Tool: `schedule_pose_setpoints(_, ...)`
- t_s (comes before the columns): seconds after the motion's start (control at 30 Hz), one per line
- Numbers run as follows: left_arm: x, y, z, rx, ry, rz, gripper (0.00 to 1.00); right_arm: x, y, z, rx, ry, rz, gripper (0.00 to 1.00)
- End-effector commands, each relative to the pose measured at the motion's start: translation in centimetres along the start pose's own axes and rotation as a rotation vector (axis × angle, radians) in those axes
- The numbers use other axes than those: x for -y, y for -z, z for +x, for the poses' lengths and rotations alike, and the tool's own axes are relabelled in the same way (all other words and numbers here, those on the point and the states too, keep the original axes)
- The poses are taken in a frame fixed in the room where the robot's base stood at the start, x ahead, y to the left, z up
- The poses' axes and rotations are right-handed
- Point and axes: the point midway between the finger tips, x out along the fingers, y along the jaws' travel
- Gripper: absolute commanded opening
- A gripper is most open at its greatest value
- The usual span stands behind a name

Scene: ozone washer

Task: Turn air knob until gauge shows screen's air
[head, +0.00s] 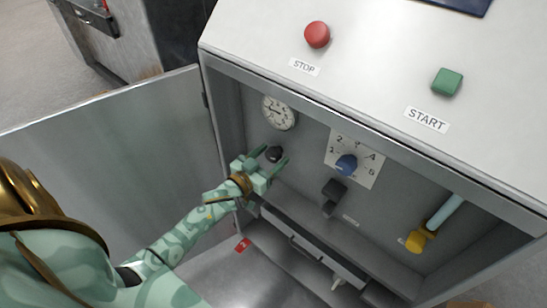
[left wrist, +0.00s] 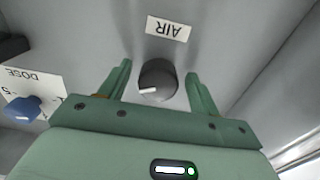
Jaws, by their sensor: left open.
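The black air knob (head: 274,153) is on the cabinet's recessed panel, just below the round white gauge (head: 279,112). In the left wrist view the knob (left wrist: 157,80) has a white pointer mark and a label reading AIR (left wrist: 169,29). My left gripper (head: 268,166) is open at the knob; in the left wrist view its fingers (left wrist: 158,84) stand on either side with gaps, not closed on it. The gauge needle is too small to read surely. The screen (head: 459,3) shows only as a dark edge at the top, its reading out of view. My right gripper is not in view.
A blue dose knob (head: 346,165) on a white dial, a black lever (head: 333,193) and a yellow valve (head: 416,240) sit to the right. Red STOP (head: 317,34) and green START (head: 447,81) buttons are on top. The open door (head: 110,160) stands left of my arm.

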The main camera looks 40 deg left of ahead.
Motion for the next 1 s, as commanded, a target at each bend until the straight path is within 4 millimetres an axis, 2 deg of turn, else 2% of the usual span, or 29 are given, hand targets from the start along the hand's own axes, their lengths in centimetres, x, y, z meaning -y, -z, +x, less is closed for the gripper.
schedule_pose_setpoints(0.13, -0.01, -0.02, 0.77, 0.000, 0.000, -0.001, 0.63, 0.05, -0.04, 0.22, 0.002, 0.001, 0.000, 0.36)
schedule_pose_setpoints(0.37, -0.01, 0.05, 0.82, 0.000, 0.000, 0.000, 0.63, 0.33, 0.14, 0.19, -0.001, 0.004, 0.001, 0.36)
schedule_pose_setpoints(0.53, -0.01, 0.04, 0.80, 0.000, 0.000, 0.000, 0.18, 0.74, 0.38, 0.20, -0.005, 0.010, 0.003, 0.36)
schedule_pose_setpoints(1.0, 0.00, 0.09, 0.78, 0.000, 0.000, 0.082, 0.18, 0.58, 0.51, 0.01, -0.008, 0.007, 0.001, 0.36)
